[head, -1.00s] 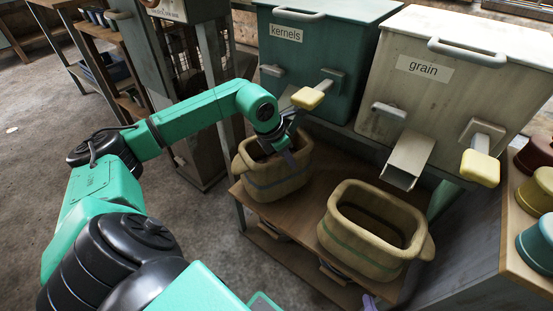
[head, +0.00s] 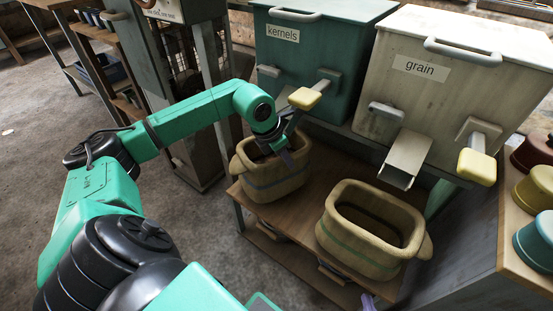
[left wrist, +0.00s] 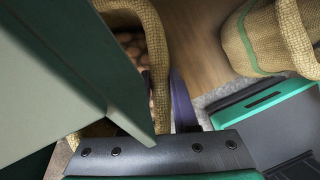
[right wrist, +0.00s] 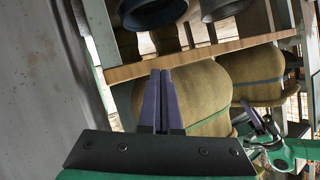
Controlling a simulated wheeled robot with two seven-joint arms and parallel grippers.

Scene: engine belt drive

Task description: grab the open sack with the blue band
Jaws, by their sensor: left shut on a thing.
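The open sack with the blue band (head: 275,186) stands at the left end of the wooden table in the head view. My left gripper (head: 279,151) reaches down to its rim and is shut on it. In the left wrist view the rim of this sack (left wrist: 157,62) lies beside a purple finger (left wrist: 183,102), and brown kernels show inside.
An open sack with a green band (head: 362,240) stands to the right on the table (head: 290,215). The kernels bin (head: 320,60) and grain bin (head: 440,85), with spout (head: 405,158) and yellow-ended levers, stand behind. Coloured tubs (head: 535,188) sit at the far right.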

